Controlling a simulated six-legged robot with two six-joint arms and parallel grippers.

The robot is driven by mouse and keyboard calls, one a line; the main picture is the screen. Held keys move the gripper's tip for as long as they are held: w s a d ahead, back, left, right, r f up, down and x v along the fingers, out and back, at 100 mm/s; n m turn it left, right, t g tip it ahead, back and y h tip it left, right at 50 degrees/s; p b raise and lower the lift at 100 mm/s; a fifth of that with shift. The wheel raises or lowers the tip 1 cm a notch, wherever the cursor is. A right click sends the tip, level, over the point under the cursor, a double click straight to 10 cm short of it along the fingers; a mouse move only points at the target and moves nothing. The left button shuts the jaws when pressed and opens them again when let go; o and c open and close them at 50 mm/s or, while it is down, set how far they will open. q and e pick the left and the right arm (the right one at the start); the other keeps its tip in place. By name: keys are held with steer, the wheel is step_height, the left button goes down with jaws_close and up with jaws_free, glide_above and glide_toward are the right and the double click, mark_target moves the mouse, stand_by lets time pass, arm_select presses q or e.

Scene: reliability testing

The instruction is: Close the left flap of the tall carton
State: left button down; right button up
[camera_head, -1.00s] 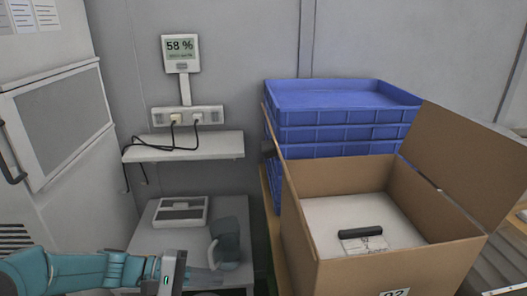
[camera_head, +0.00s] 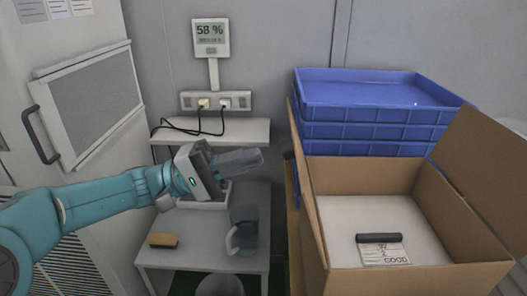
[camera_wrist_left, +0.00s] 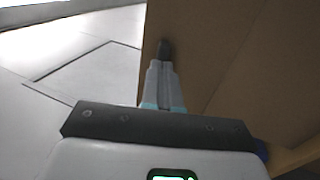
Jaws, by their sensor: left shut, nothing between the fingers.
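The tall carton (camera_head: 390,279) is brown cardboard and stands at the right, open at the top. Its left flap (camera_head: 308,185) stands up along the left side, seen nearly edge-on. Its right flap (camera_head: 490,170) leans up and outward. My left gripper (camera_head: 255,159) is shut and empty, its fingers pointing right toward the left flap. In the left wrist view the shut fingers (camera_wrist_left: 164,82) lie in front of a large brown cardboard panel (camera_wrist_left: 235,55); contact cannot be told. My right gripper is not in view.
A black bar and a label reading "GOOD" (camera_head: 385,253) lie inside the carton. Blue crates (camera_head: 375,115) are stacked behind it. A wall shelf (camera_head: 225,130) is behind my left gripper. A low table (camera_head: 258,200) below bears a grey jug (camera_head: 243,230) and a brush (camera_head: 163,240).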

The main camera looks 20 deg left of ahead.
arm_select(q)
steer(key=shift+x, duration=1.6)
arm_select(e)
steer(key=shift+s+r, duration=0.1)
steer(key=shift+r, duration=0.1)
arm_select(q)
steer(key=shift+f, duration=0.1)
steer(key=shift+w, duration=0.1)
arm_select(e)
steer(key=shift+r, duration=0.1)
